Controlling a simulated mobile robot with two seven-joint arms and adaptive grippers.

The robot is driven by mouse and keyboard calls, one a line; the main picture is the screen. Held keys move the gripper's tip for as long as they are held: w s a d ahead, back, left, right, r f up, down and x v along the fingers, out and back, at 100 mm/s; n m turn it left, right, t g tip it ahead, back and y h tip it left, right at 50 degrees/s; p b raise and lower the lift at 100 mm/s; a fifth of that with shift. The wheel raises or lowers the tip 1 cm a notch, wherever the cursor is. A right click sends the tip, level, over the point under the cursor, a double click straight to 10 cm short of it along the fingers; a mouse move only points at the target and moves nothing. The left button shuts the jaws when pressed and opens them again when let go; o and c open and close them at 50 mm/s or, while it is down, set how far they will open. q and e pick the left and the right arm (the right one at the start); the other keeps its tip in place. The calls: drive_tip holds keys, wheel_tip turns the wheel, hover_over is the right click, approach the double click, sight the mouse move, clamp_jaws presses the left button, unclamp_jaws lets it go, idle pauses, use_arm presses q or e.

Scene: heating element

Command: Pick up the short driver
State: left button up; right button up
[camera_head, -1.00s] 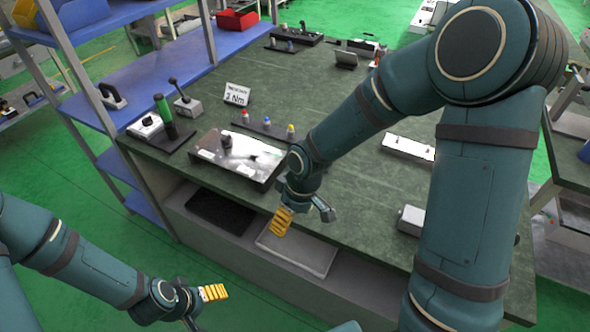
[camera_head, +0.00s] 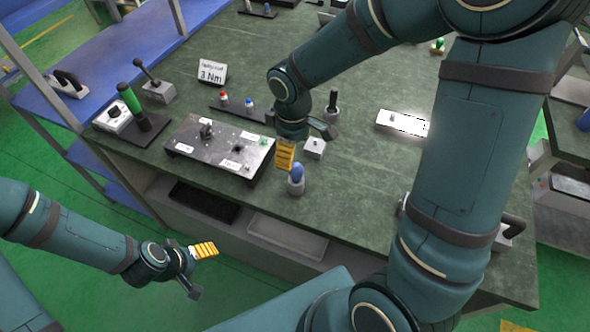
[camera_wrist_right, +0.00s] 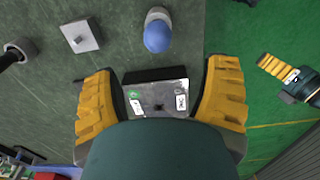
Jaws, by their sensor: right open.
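A short, stubby tool with a rounded blue top (camera_head: 296,173) and a pale grey base stands upright on the green table near its front edge; I take it for the short driver. It also shows in the right wrist view (camera_wrist_right: 157,32), beyond the fingertips, apart from them. My right gripper (camera_head: 287,154) is just above and behind it in the head view. In the right wrist view its yellow fingers (camera_wrist_right: 163,75) are spread with nothing between them. My left gripper (camera_head: 204,252) hangs low in front of the table; its finger gap is unclear.
A metal plate (camera_head: 186,134) with labels and a black knob lies to the left. Behind it is a dark rack (camera_head: 228,108) with red- and blue-topped pieces. A small grey block (camera_head: 315,148) and a black-handled tool (camera_head: 333,101) stand nearby. A green-handled tool (camera_head: 128,98) stands further left.

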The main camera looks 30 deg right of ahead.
sight(296, 173)
wheel_tip(296, 173, down, 4)
drive_tip(key=shift+w+f+b, duration=0.1)
drive_tip(key=shift+b, duration=0.2)
drive_tip(key=shift+f, duration=0.35)
drive_tip(key=f, duration=0.3)
drive_tip(key=f+b, duration=0.1)
drive_tip(key=shift+s+d+f, duration=0.3)
drive_tip(key=shift+s+f, duration=0.05)
drive_tip(key=shift+f, duration=0.05)
drive_tip(key=shift+c, duration=0.2)
clamp_jaws()
